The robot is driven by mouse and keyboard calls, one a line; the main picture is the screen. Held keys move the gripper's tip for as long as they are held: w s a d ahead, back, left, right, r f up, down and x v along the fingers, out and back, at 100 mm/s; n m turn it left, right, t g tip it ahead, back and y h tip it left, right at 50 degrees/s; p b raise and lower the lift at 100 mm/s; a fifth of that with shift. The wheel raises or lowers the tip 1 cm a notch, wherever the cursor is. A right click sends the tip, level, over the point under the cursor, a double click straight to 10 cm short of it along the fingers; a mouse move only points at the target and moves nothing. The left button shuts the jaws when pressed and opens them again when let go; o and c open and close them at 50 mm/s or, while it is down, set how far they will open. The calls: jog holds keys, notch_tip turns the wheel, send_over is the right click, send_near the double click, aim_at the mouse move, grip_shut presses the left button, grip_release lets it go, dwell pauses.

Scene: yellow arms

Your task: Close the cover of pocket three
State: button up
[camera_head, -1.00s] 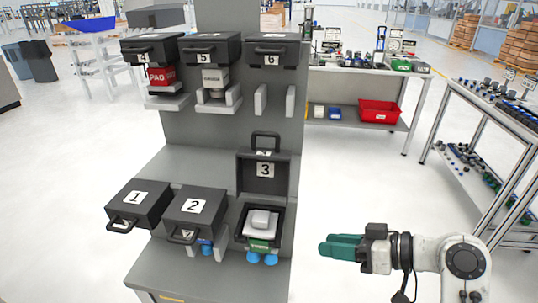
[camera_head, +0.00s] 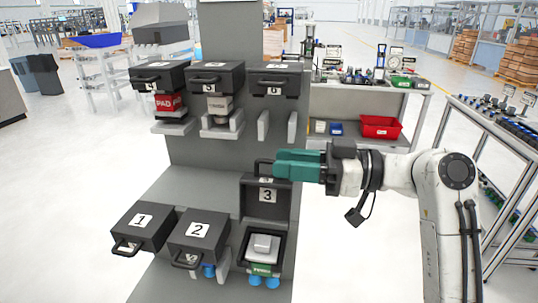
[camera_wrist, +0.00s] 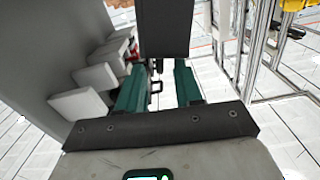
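The cover of pocket three (camera_head: 267,198) stands raised, upright behind its open box, with its number facing the head camera. Its handle at the top edge is partly hidden by my gripper (camera_head: 278,165). Pocket three (camera_head: 241,252) is open, with a grey block (camera_head: 263,244) inside. My gripper's green fingers point left at the height of the cover's top edge; touching cannot be told. In the wrist view the fingers (camera_wrist: 158,92) are apart, with no held thing visible. A small dark handle shape (camera_wrist: 156,87) shows between them, and a dark panel (camera_wrist: 165,30) lies ahead.
Closed boxes one (camera_head: 143,222) and two (camera_head: 199,231) stand left of pocket three. Boxes four (camera_head: 160,76), five (camera_head: 211,78) and six (camera_head: 275,80) hang above on the grey panel (camera_head: 235,145). Open floor lies right of the stand.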

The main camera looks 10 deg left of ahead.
aim_at(269, 161)
jog(key=shift+a+p, duration=0.3)
jog(key=shift+a, duration=1.65)
jog(key=shift+c, duration=0.2)
grip_shut()
jog(key=shift+w, duration=0.1)
